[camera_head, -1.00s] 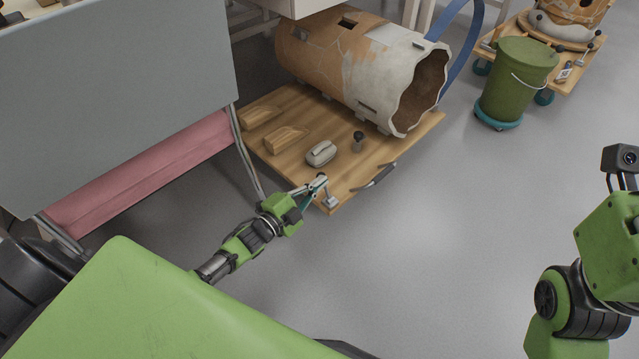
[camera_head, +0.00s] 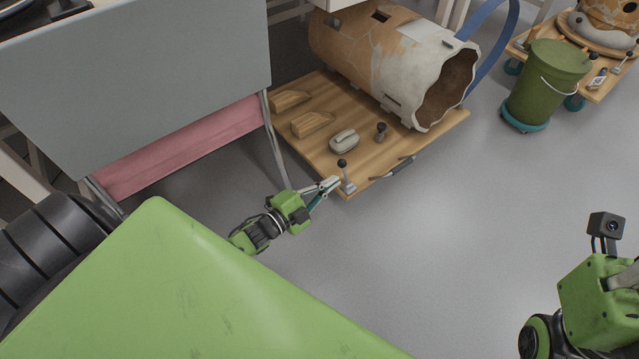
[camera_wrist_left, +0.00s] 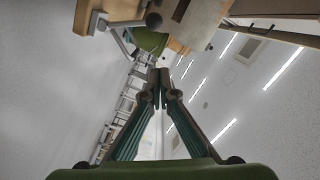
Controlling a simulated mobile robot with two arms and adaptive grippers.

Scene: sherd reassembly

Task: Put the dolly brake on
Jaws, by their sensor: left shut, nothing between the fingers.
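The wooden dolly (camera_head: 385,160) stands on the floor under a large vessel. At its near corner is the brake lever (camera_head: 347,182), a metal rod on a small base with a black ball knob, standing roughly upright with a slight lean. My left gripper (camera_head: 334,183) is shut and empty, its fingertips just left of the lever and below the knob; I cannot tell whether they touch it. In the left wrist view the fingertips (camera_wrist_left: 160,84) meet, with the dolly's wooden edge (camera_wrist_left: 88,17) at the upper left. My right arm shows at the right, its fingers out of view.
The large patched vessel (camera_head: 425,75) lies on its side on the dolly, beside wooden wedges (camera_head: 305,124) and a grey object (camera_head: 345,142). A grey panel (camera_head: 130,80) stands left. A green bucket (camera_head: 543,85) stands beside another dolly. Floor in front is clear.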

